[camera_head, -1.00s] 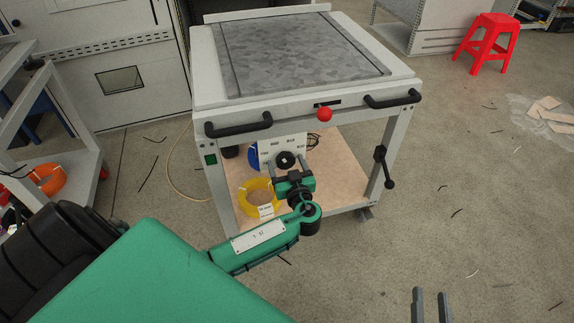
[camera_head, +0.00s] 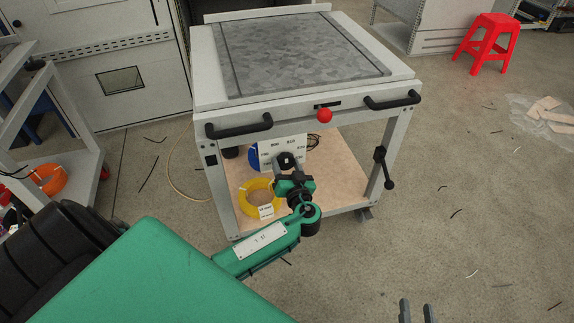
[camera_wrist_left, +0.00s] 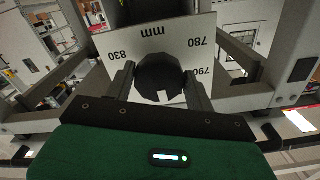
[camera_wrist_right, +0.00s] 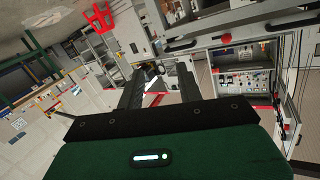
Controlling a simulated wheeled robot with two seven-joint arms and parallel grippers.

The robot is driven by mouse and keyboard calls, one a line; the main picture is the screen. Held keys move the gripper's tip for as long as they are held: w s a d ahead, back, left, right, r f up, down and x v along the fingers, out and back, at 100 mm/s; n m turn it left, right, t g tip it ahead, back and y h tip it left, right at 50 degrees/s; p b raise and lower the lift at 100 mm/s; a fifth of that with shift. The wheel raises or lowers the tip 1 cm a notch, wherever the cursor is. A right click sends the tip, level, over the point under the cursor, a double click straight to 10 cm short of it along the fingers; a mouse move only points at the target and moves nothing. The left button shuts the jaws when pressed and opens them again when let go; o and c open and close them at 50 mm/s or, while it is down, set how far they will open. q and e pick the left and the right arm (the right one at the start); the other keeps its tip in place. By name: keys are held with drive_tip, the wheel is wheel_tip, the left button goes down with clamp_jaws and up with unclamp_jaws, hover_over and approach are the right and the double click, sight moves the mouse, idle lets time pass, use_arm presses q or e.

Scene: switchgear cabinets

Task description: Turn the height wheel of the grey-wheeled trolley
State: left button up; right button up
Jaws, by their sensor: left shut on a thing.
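The trolley (camera_head: 205,85) stands ahead in the head view, with a grey slab top and two black front handles. Its height wheel (camera_wrist_left: 160,76) is a black knob on a white plate (camera_wrist_left: 204,36) marked in mm, with 780, 790 and 830 readable. My left gripper (camera_head: 287,165) is shut on the wheel, one finger on each side of it in the left wrist view. A pale mark shows at the wheel's lower edge there. My right gripper (camera_head: 418,312) is open and empty, low in the head view, away from the trolley.
A red ball knob (camera_head: 324,115) is on the trolley's front edge, and a black crank (camera_head: 384,168) on its right leg. A yellow cable coil (camera_head: 256,196) lies on the lower shelf. A red stool (camera_head: 487,42) stands at the back right.

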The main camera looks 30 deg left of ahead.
use_arm(q)
drive_tip(key=shift+r+m+p, duration=0.1)
drive_tip(key=shift+m+p, duration=0.25)
drive_tip(key=shift+m, duration=0.85)
drive_tip(key=shift+m+p, duration=0.4)
drive_tip(key=shift+m, duration=1)
use_arm(e)
drive_tip(key=shift+s+d+f+g+h, duration=0.2)
drive_tip(key=shift+s+f+g, duration=0.25)
drive_tip(key=shift+f+g, duration=0.3)
drive_tip(key=shift+s+d+f+g+h, duration=0.2)
drive_tip(key=shift+s+f+g, duration=0.25)
drive_tip(key=shift+f+g, duration=0.3)
use_arm(q)
drive_tip(key=o, duration=0.9)
drive_tip(key=shift+o, duration=0.2)
drive_tip(key=v, duration=1.3)
drive_tip(key=shift+s+d, duration=0.25)
drive_tip(key=shift+d, duration=0.05)
use_arm(e)
drive_tip(key=shift+d+f+g, duration=0.15)
drive_tip(key=shift+d+g, duration=0.25)
